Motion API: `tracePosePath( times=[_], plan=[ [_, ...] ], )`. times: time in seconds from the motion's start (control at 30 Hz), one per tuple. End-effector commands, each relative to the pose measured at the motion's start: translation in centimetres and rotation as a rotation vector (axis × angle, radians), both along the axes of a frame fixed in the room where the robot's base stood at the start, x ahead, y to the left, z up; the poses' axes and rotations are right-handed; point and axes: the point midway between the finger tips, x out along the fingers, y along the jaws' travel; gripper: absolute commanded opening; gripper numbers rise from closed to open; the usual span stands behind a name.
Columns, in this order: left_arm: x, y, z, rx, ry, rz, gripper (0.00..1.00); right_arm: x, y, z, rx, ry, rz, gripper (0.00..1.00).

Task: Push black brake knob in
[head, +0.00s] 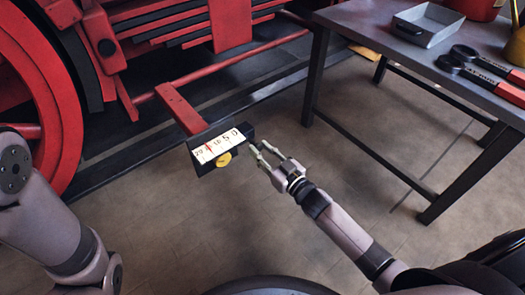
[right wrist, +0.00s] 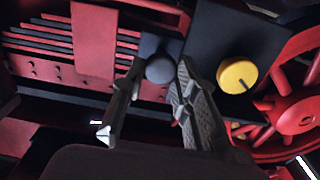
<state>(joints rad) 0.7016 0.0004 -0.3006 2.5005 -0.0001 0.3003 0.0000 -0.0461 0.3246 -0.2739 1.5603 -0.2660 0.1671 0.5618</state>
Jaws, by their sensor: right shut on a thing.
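The black brake knob (right wrist: 160,68) is a round dark knob on the side of a black gauge box (head: 247,130). In the right wrist view it sits between the fingertips of my right gripper (right wrist: 161,75). My right gripper (head: 260,152) is shut on the knob at the right end of the box. The fingers hide the knob in the head view, and I cannot tell how far in it sits. My left arm shows at the left edge, but its gripper is out of view.
The box has a white scale (head: 229,141) with a red needle and a yellow knob (head: 224,160), also in the right wrist view (right wrist: 238,73). A red beam (head: 180,108) carries the box. A metal table (head: 365,25) with a tray (head: 428,24) stands right. Floor below is clear.

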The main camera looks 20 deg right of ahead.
Motion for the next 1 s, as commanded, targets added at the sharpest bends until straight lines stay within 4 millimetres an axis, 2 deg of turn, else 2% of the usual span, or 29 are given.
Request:
tracePosePath(
  times=[0.17,0.4,0.7,0.73,1.0],
  plan=[
    [0.0,0.0,0.1,0.0,0.001,0.0,0.47,0.1,0.1,0.0,0.0,0.0,0.001,0.0],
    [0.2,0.0,0.5,-0.001,0.008,0.0,0.47,2.5,0.9,0.1,0.0,0.001,0.0,0.0],
    [0.6,0.0,0.2,-0.001,0.02,0.001,0.47,2.8,0.9,0.0,-0.001,0.001,-0.002,0.0],
    [0.6,0.0,0.3,-0.001,0.019,0.001,0.47,2.8,0.9,0.0,-0.001,0.0,-0.002,0.29],
    [0.6,0.0,0.3,-0.001,0.016,0.0,0.47,2.7,0.9,0.0,0.0,0.0,-0.001,0.47]
  ],
)
